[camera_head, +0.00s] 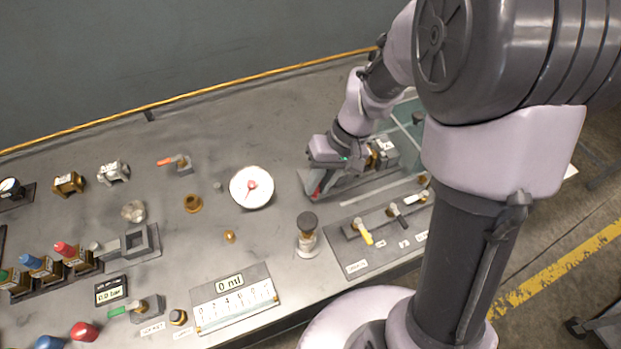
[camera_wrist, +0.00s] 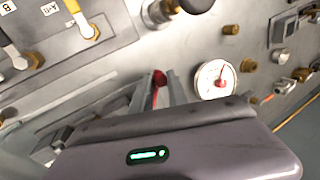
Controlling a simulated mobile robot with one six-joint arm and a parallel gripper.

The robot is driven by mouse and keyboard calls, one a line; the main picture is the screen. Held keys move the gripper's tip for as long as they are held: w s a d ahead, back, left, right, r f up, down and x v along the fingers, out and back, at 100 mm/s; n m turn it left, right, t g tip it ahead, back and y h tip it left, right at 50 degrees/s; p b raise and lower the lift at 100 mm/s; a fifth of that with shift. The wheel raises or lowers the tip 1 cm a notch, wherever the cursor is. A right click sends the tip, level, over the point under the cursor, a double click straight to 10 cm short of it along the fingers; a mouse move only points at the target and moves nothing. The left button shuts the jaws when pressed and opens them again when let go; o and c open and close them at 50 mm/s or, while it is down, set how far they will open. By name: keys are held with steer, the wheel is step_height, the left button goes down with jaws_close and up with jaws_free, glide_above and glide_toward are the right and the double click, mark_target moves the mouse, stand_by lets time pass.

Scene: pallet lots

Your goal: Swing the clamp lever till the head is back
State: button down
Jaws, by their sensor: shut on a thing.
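A lever with a red grip (camera_head: 316,192) shows at the tips of my gripper (camera_head: 313,187), low over the bench, right of the round dial. In the wrist view the red grip (camera_wrist: 158,79) sits between the two grey fingers of my gripper (camera_wrist: 160,88), which are shut on it. Only a small part of the red grip shows. My gripper and wrist hide most of the lever and its pivot. I cannot make out the clamp's head or how far back it stands.
The white dial (camera_head: 251,188) is left of my gripper. A black-topped knob (camera_head: 307,222) stands in front. A panel with a yellow lever (camera_head: 363,234) and dark levers lies to the right. A transparent greenish panel (camera_head: 408,118) stands behind. Several fittings crowd the bench's left side.

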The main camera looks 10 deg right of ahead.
steer(key=shift+s+d+n+g+h+p, duration=0.15)
steer(key=shift+d+n+g+p, duration=0.25)
steer(key=shift+d+n+p, duration=0.55)
steer(key=shift+w+d+n+g+h+p, duration=0.1)
steer(key=shift+d+n+g+p, duration=0.4)
steer(key=shift+n, duration=0.8)
steer(key=shift+s+d+n+g+h+p, duration=0.15)
steer(key=shift+d+n+g+p, duration=0.15)
steer(key=shift+d+n+p, duration=0.6)
steer(key=shift+w+a+f+n, duration=0.1)
steer(key=shift+n, duration=0.25)
steer(key=c, duration=1.3)
jaws_free()
steer(key=shift+a, duration=0.1)
steer(key=p+v, duration=0.6)
steer(key=v, duration=1.1)
steer(key=shift+r+p, duration=0.3)
steer(key=shift+r, duration=0.05)
